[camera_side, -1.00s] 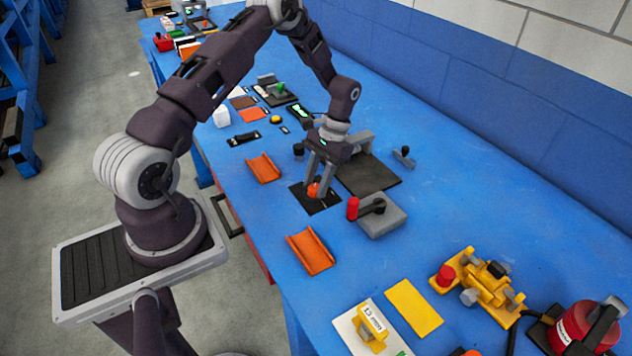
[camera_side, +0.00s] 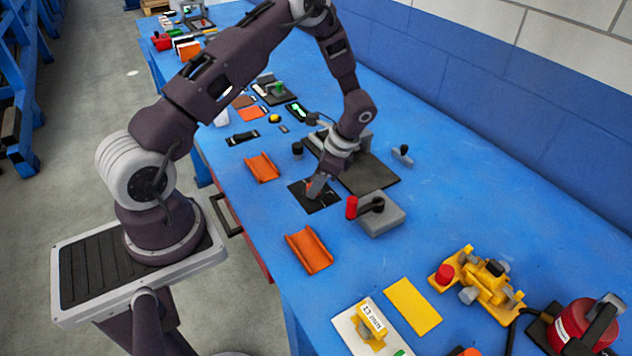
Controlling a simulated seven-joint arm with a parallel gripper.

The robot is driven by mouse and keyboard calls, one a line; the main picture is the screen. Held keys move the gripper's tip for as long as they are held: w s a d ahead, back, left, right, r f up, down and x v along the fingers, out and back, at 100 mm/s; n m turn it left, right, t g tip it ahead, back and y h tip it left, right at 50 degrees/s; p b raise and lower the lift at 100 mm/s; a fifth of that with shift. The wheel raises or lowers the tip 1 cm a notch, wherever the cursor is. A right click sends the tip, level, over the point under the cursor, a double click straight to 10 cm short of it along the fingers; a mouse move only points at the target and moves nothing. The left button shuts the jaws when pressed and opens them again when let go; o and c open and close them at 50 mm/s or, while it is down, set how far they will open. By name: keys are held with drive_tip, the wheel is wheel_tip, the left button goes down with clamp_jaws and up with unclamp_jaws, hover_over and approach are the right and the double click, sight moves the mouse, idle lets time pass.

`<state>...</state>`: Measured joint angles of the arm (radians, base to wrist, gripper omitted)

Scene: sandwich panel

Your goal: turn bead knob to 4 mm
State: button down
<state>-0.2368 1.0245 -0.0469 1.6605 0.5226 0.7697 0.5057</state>
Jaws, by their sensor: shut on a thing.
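The bead knob (camera_side: 309,184) is a small orange knob on a black square plate (camera_side: 327,202) with light markings. Only a sliver of it shows; my gripper covers the rest. My gripper (camera_side: 315,190) points down at the plate and is shut on the knob. Its fingers are seen nearly edge-on, one in front of the other. The markings on the plate are too small to read, so the knob's setting cannot be told.
A grey block with a red-handled lever (camera_side: 379,214) stands close right of the plate. A dark flat plate (camera_side: 370,176) lies behind. Orange channel pieces (camera_side: 309,250) lie to the front and left. A yellow clamp device (camera_side: 478,279) stands at right. Bare blue table lies between.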

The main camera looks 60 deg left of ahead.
sight(323, 199)
drive_tip(key=m+t, duration=0.1)
drive_tip(key=m, duration=0.2)
drive_tip(key=m+t+y, duration=0.1)
drive_tip(key=m, duration=0.2)
drive_tip(key=shift+s+d, duration=0.1)
drive_tip(key=shift+s, duration=0.05)
drive_tip(key=shift+m, duration=0.3)
idle(0.4)
drive_tip(key=c, duration=1)
unclamp_jaws()
drive_tip(key=v, duration=0.7)
drive_tip(key=shift+d, duration=0.1)
